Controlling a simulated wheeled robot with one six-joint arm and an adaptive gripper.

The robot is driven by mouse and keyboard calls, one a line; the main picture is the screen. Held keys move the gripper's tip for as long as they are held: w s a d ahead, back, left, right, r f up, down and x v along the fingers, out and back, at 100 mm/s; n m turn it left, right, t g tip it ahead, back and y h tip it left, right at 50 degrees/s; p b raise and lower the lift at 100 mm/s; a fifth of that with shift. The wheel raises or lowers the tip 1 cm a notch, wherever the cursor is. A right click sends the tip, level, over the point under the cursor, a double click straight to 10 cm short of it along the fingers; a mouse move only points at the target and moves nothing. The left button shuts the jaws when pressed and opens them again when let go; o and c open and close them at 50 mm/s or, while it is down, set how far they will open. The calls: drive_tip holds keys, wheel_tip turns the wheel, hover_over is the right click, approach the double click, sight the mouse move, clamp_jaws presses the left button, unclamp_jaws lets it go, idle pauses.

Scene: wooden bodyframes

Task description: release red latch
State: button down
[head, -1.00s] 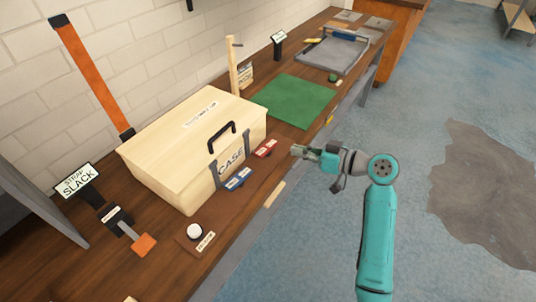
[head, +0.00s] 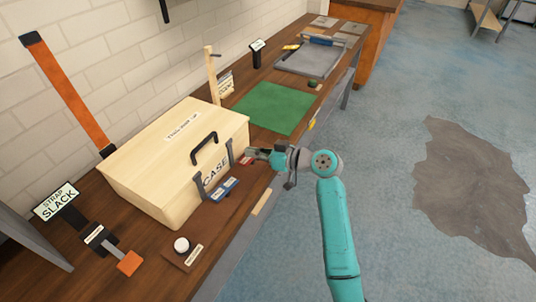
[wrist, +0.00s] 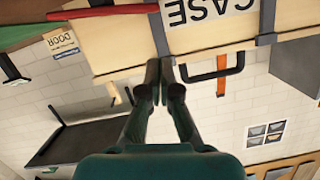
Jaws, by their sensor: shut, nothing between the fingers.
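The pale wooden case (head: 150,150) stands shut on the workbench, with a black handle and two grey straps on its front. The red latch (head: 246,161) is by the case's right front, partly hidden by my gripper. In the wrist view, which is upside down, it shows as a red bar (wrist: 105,11) at upper left. My gripper (head: 254,155) is shut and empty, right beside the red latch. In the wrist view its fingertips (wrist: 166,64) are together in front of the case face; I cannot tell whether they touch anything.
A blue latch (head: 222,189) sits left of the red one. A white round button (head: 181,245) and an orange-ended lever (head: 129,263) by the "STRAP SLACK" sign (head: 57,201) are nearer. Open floor is on the right.

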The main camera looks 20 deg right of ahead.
drive_tip(key=shift+s+a+f, duration=0.1)
drive_tip(key=shift+a+f, duration=0.1)
drive_tip(key=shift+f, duration=0.8)
drive_tip(key=shift+s+a+f, duration=0.1)
drive_tip(key=shift+a+f, duration=0.1)
drive_tip(key=shift+f, duration=0.8)
drive_tip(key=shift+s+a+f+n, duration=0.25)
drive_tip(key=shift+f+n, duration=0.2)
drive_tip(key=shift+n, duration=0.25)
drive_tip(key=shift+a+f+n+t+h, duration=0.1)
drive_tip(key=shift+f+n+t+h, duration=0.3)
drive_tip(key=shift+f+n+h, duration=0.3)
drive_tip(key=shift+r, duration=0.25)
